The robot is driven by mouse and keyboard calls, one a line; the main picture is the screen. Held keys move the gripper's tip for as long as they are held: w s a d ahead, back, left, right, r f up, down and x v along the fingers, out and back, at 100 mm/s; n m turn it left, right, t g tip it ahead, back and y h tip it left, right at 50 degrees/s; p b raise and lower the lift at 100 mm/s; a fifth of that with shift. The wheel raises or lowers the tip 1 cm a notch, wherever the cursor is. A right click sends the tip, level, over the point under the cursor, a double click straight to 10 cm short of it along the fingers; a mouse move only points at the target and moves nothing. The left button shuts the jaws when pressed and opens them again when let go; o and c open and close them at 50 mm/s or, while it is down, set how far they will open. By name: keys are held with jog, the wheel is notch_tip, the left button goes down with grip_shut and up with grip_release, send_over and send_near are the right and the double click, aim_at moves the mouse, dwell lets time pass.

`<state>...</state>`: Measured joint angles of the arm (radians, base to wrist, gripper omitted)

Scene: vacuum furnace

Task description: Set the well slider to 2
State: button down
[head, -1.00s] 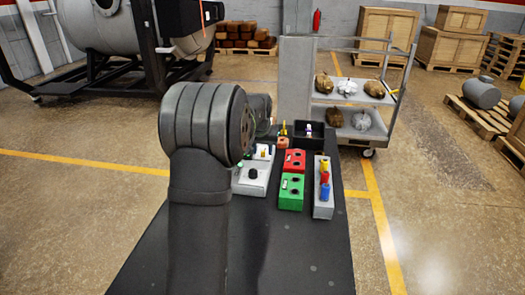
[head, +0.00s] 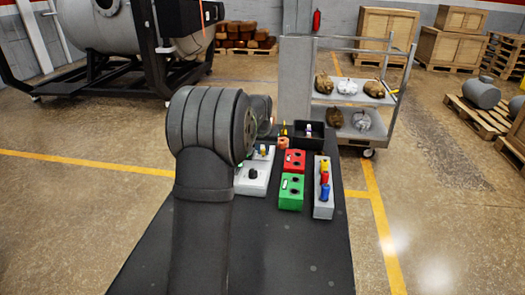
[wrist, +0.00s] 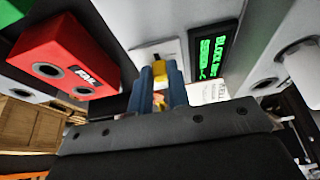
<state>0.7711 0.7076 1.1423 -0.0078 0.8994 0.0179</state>
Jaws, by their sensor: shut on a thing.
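In the wrist view my gripper (wrist: 163,82) points at a white panel (wrist: 118,14). Its two bluish fingers are shut on a small yellow piece (wrist: 180,72), which seems to be the slider's knob. The fingers hide most of the knob and its track. A dark display (wrist: 213,52) with green text sits beside it; I cannot read a setting. In the head view the white panel (head: 246,187) with a black knob stands just right of my arm, which hides my gripper.
A red block (head: 294,156) and a green block (head: 290,198) with round holes stand right of the panel. A grey rack (head: 323,205) holds coloured pieces farther right. A black bin (head: 308,142) stands behind. The near table (head: 285,255) is clear.

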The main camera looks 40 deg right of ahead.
jog(key=shift+w+d, duration=0.5)
jog(key=c, duration=1.4)
grip_release()
jog(key=shift+o, duration=0.2)
jog(key=shift+r, duration=0.1)
jog(key=v, duration=1.7)
jog(key=shift+s+r, duration=0.1)
